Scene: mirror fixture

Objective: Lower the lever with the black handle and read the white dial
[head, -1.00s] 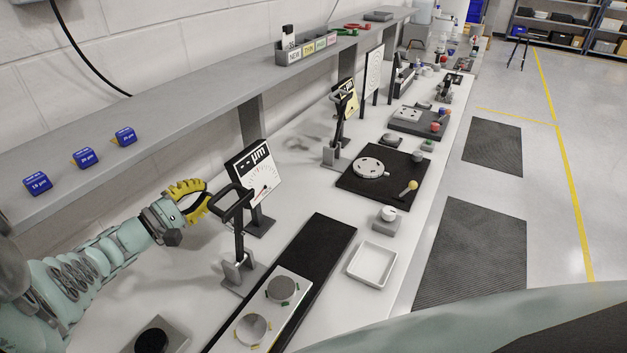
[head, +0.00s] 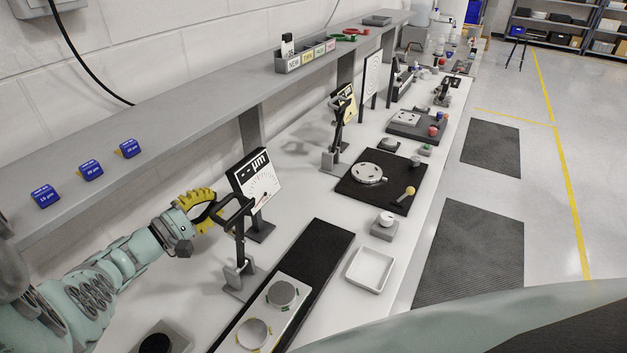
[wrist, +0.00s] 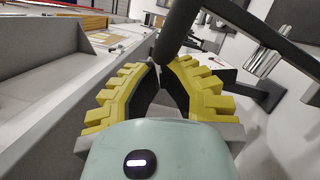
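The lever with the black handle (head: 236,205) stands upright on a grey bracket on the bench, its looped handle at the top. The white dial (head: 259,184), marked µm with dashes on its display, stands tilted just behind it. My gripper (head: 222,211), with yellow ribbed fingers, is at the left side of the handle. In the wrist view, the black handle (wrist: 180,28) reaches down to the gap between my fingertips (wrist: 163,64). The fingers look apart, with a gap between their dark pads; firm contact with the handle cannot be made out.
A second black lever (head: 338,130) with a yellow dial stands farther along the bench. A shelf (head: 190,110) with blue cubes runs above my arm. A black strip (head: 325,240), a plate with discs (head: 268,318) and a white tray (head: 371,270) lie in front.

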